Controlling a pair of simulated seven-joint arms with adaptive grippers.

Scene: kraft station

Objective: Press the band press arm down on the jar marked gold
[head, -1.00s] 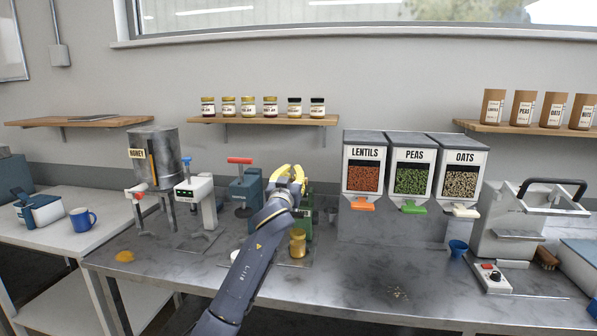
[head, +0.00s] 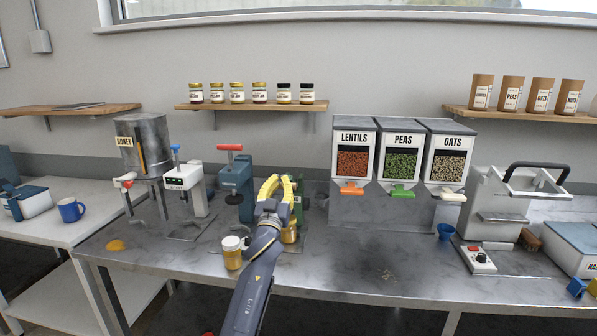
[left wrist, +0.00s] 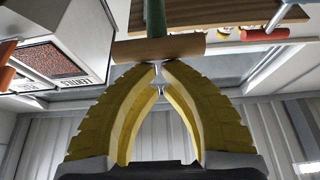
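The band press (head: 297,203) is a green machine on the steel bench, mostly hidden behind my left gripper. In the left wrist view its green arm (left wrist: 155,18) ends in a wooden crossbar handle (left wrist: 185,47). My left gripper (head: 284,182) has yellow fingers with the tips together and nothing between them. In the left wrist view the fingertips (left wrist: 158,66) are right at the handle's edge; I cannot tell if they touch. A golden jar (head: 289,234) stands at the press, partly hidden by my arm; its marking is not readable. My right gripper is not in view.
A white-lidded jar (head: 232,254) stands left of my arm. A blue press with a red handle (head: 235,175) stands to the left, then a filler (head: 183,178) and honey tank (head: 143,147). Dispensers (head: 397,150) stand right. Bench space in front of them is mostly clear.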

